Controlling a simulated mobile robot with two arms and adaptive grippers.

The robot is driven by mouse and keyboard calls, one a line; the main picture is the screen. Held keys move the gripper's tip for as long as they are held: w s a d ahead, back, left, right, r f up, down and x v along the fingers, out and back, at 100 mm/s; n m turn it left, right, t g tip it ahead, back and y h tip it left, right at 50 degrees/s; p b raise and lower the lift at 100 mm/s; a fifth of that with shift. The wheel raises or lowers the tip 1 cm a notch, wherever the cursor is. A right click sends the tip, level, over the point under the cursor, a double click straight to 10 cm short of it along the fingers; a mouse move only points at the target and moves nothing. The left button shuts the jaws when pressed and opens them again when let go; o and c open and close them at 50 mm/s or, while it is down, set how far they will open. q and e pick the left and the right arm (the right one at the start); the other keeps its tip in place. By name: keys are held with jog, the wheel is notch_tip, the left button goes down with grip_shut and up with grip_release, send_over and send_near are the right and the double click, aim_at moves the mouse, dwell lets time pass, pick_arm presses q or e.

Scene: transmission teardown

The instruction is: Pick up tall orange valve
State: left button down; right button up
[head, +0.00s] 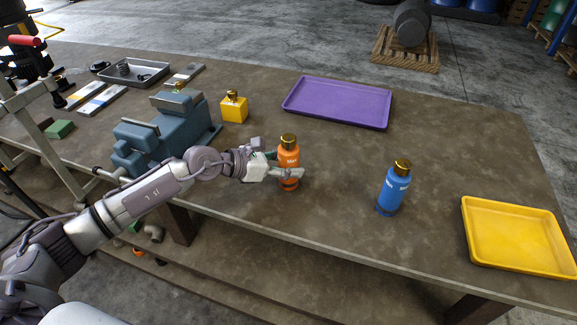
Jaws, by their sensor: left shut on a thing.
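The tall orange valve (289,158) is an upright orange cylinder with a gold cap, near the table's front edge in the head view. My left gripper (287,172) reaches it from the left and is shut around its body. Its fingers hide part of the middle of the valve. I cannot tell whether the valve's base touches the table. My right gripper is not in view.
A tall blue valve (393,188) stands to the right, with a yellow tray (518,232) beyond it. A purple tray (338,102) lies behind. A blue-grey vise (168,130) and a yellow block-shaped valve (234,108) are on the left. The table centre is clear.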

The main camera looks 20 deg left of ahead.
aim_at(287, 150)
pick_arm(q)
jog(key=shift+w+r, duration=0.1)
jog(key=shift+r, duration=0.2)
jog(key=shift+r, duration=0.2)
jog(key=r, duration=0.2)
jog(key=r+b, duration=0.1)
jog(key=shift+d+r, duration=0.35)
jog(key=shift+r, duration=0.05)
jog(key=s+d+r+b, duration=0.1)
jog(key=s+d+r, duration=0.3)
jog(key=d, duration=0.6)
notch_tip(287, 150, up, 2)
jog(key=shift+s+r+b, duration=0.15)
jog(key=shift+r+b, duration=0.05)
jog(key=shift+b, duration=0.15)
